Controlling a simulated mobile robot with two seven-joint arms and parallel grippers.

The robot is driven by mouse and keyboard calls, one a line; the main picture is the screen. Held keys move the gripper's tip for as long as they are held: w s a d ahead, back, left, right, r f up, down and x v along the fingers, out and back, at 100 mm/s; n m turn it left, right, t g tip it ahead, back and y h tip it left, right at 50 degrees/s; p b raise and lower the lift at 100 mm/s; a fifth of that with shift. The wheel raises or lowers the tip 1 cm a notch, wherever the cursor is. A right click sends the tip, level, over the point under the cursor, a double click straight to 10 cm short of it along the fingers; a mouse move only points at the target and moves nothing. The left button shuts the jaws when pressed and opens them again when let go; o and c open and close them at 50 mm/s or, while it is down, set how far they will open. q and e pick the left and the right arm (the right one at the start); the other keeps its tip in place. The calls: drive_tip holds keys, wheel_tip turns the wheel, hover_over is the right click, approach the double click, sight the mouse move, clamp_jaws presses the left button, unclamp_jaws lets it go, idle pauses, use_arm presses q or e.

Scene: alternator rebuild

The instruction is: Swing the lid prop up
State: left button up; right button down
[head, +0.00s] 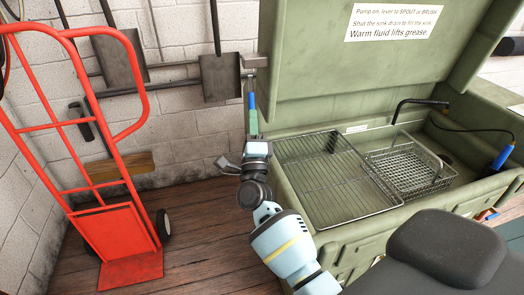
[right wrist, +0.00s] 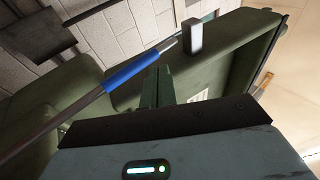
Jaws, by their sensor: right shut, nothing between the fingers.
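The lid prop is a grey rod with a blue grip. In the head view its blue grip (head: 251,101) shows just above my right gripper (head: 253,115), at the left side of the green washer. In the right wrist view the prop (right wrist: 131,70) slants from lower left to upper right. Its tapered end lies close to a pale block (right wrist: 195,36) on the lid's edge; I cannot tell if they touch. The lid (head: 350,85) stands raised. My right gripper's green fingers (right wrist: 158,80) are shut and empty beside the blue grip. My left gripper is out of view.
The washer's sink holds a wire rack (head: 330,185) and a mesh basket (head: 410,170). A black spout (head: 420,102) and a blue-handled brush (head: 502,157) are at its right. A red hand truck (head: 130,240) stands left. Bare wooden floor lies between truck and washer.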

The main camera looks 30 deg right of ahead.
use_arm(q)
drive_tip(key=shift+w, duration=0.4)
use_arm(e)
drive_tip(key=s+a, duration=0.4)
drive_tip(key=s, duration=0.4)
drive_tip(key=shift+s+a, duration=0.25)
drive_tip(key=shift+s, duration=0.05)
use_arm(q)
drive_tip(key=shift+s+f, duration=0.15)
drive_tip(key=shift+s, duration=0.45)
